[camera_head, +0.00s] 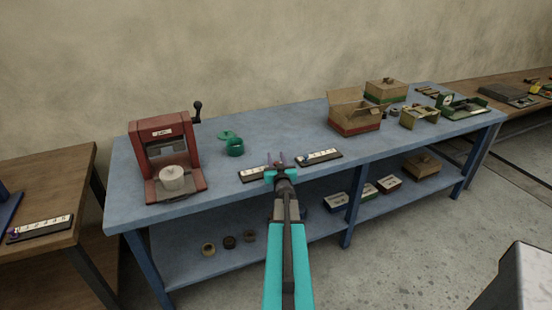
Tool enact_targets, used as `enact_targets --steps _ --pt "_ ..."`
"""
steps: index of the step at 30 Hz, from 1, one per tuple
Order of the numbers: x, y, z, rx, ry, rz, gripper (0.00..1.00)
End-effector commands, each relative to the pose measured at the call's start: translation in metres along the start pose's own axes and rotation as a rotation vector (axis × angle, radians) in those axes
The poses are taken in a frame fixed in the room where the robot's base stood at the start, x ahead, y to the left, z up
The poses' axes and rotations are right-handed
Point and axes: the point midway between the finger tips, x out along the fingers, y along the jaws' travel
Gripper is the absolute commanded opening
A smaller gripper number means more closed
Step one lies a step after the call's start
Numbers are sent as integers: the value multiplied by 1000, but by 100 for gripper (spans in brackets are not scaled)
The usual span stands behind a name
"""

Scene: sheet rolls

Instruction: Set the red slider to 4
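My gripper (277,162) is above the front edge of the blue table, seen from behind. Its two fingertips stand apart, with nothing visible between them. A dark slider strip with a white numbered scale (252,174) lies just left of it and is partly hidden behind it. A second such strip (320,157) lies just right of it, with a small dark knob near its left end. A third strip (40,229) lies on the wooden table at the left, with a small purplish knob at its left end. I cannot tell which strip has the red slider, and the numbers are too small to read.
A red press (166,157) with a white roll stands at the left of the blue table (270,121). Green rings (233,146) lie behind the gripper. An open cardboard box (355,113) and several small boxes stand to the right. The lower shelf holds rolls and boxes.

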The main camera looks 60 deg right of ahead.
Motion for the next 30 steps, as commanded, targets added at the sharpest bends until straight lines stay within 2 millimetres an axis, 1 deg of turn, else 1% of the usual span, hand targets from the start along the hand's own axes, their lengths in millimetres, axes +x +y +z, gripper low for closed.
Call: enact_targets --steps 11,16,23,30 --pt "0 -3 0 0 -1 -3 38" --pt "-6 -3 1 0 -1 -2 38" --pt "-21 -3 1 0 -2 -3 38" --pt "-43 -3 1 -1 -2 -3 38"
